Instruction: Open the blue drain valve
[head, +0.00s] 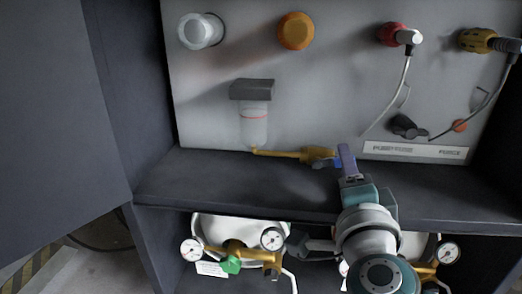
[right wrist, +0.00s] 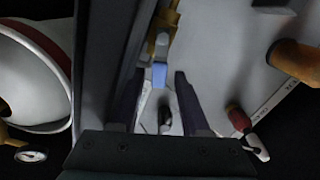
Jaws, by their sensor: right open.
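The blue drain valve handle (head: 322,164) sits on a brass fitting (head: 290,154) that runs right from the clear filter bowl (head: 254,122) above the shelf. My right gripper (head: 347,158) is just right of the handle, over the shelf. In the right wrist view the blue handle (right wrist: 159,76) shows just ahead of and between the lines of the two dark fingers. There my right gripper (right wrist: 158,100) is open with nothing held. I cannot tell whether the fingertips touch the valve. My left gripper is out of view.
The grey shelf (head: 240,182) lies below the valve. The back panel carries a white knob (head: 200,31), an orange knob (head: 295,31) and red (head: 391,34) and yellow (head: 476,40) connectors with hoses. Gas cylinders with gauges (head: 192,249) stand below. A dark door (head: 60,110) is at left.

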